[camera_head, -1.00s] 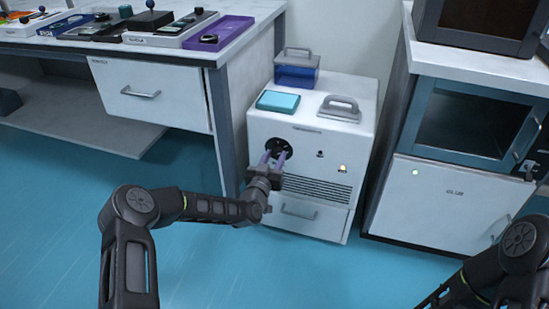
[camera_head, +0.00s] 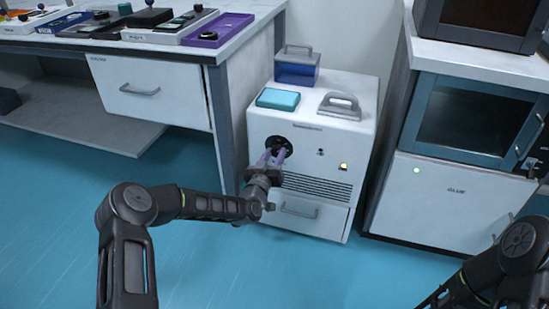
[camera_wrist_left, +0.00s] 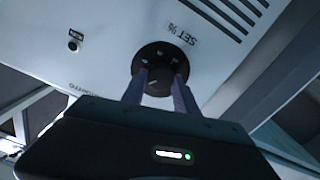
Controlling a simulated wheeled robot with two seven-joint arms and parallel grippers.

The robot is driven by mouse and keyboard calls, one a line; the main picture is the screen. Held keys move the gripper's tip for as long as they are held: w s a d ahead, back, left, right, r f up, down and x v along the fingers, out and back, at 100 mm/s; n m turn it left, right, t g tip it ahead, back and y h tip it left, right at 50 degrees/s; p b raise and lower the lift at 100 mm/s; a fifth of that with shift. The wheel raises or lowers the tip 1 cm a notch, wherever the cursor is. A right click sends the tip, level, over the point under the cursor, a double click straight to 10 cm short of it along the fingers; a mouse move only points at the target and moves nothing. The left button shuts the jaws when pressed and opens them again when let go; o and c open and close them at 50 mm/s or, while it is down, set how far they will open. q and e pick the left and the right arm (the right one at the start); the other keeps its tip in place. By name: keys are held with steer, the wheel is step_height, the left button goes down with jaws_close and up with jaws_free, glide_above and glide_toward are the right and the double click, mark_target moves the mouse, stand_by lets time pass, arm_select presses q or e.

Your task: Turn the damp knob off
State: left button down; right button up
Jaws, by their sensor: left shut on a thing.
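The damp knob (camera_head: 282,144) is a round black dial on the front of a white cabinet (camera_head: 262,126), at its upper left. In the left wrist view the knob (camera_wrist_left: 153,54) has small pale marks, with "SET %" printed beside it. My left gripper (camera_head: 271,155) has its two purple fingers shut on the knob, one on each side. The fingers hide part of the dial. A small lamp (camera_head: 343,167) on the front looks pale yellow. My right arm shows at the lower right, but I cannot make out its gripper.
A teal box (camera_head: 278,99), a grey handled tool (camera_head: 340,105) and a blue handled box (camera_head: 296,70) stand on the cabinet. A table with a drawer (camera_head: 150,97) stands left, a glass-fronted unit (camera_head: 470,120) right. The blue floor (camera_head: 200,265) in front is clear.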

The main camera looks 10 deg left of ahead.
arm_select(q)
steer(key=n+b, duration=0.2)
steer(key=n, duration=0.1)
steer(key=shift+f, duration=0.15)
steer(key=n+b, duration=0.2)
steer(key=shift+a+n, duration=0.1)
steer(key=shift+n, duration=0.3)
steer(key=shift+n+b, duration=0.65)
steer(key=shift+n, duration=0.55)
steer(key=c, duration=0.9)
jaws_free()
steer(key=shift+c, duration=0.2)
